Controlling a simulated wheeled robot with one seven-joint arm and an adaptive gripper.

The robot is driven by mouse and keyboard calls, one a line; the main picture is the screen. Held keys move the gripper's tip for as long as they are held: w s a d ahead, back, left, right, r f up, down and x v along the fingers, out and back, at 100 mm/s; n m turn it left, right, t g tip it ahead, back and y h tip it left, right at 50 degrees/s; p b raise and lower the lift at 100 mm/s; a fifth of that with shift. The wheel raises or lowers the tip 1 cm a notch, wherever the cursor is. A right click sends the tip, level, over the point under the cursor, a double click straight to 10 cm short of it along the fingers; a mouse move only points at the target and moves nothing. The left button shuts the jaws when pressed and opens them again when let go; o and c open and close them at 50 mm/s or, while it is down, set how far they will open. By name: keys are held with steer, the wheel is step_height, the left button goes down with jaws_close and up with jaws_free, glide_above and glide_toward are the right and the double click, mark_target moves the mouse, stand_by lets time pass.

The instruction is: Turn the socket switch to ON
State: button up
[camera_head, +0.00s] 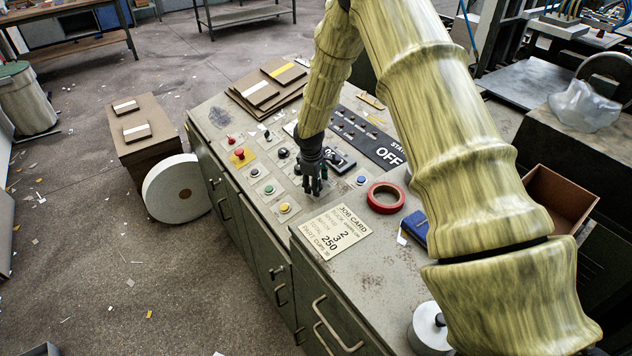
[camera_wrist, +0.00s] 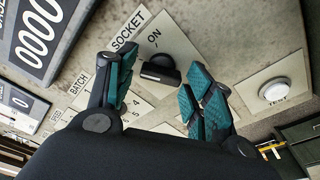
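The socket switch (camera_wrist: 160,70) is a black knob on a pale plate marked SOCKET and ON in the wrist view. ON is printed just above the knob. Which way its handle points I cannot tell for sure. My gripper (camera_wrist: 163,72) is open, with its teal-padded fingers apart on either side of the knob in the picture. Contact with the knob does not show. In the head view my gripper (camera_head: 314,182) points down over the control panel (camera_head: 232,112), and I cannot pick out the socket switch there.
A white TEST button (camera_wrist: 274,91) sits right of my fingers; a BATCH dial plate lies at left. On the cabinet are a red emergency button (camera_head: 239,153), several coloured buttons, a job card (camera_head: 334,232), a red tape roll (camera_head: 385,197) and stacked boards (camera_head: 268,90).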

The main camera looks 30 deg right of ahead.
steer(key=c, duration=0.6)
steer(key=shift+m+b, duration=0.4)
steer(key=shift+f+m+b, duration=0.1)
steer(key=shift+m+b, duration=0.35)
steer(key=shift+m, duration=0.25)
steer(key=m+b, duration=0.2)
steer(key=m, duration=0.1)
steer(key=shift+h, duration=0.4)
steer(key=m+b, duration=0.2)
steer(key=m, duration=0.4)
steer(key=shift+m+h, duration=0.4)
steer(key=o, duration=1)
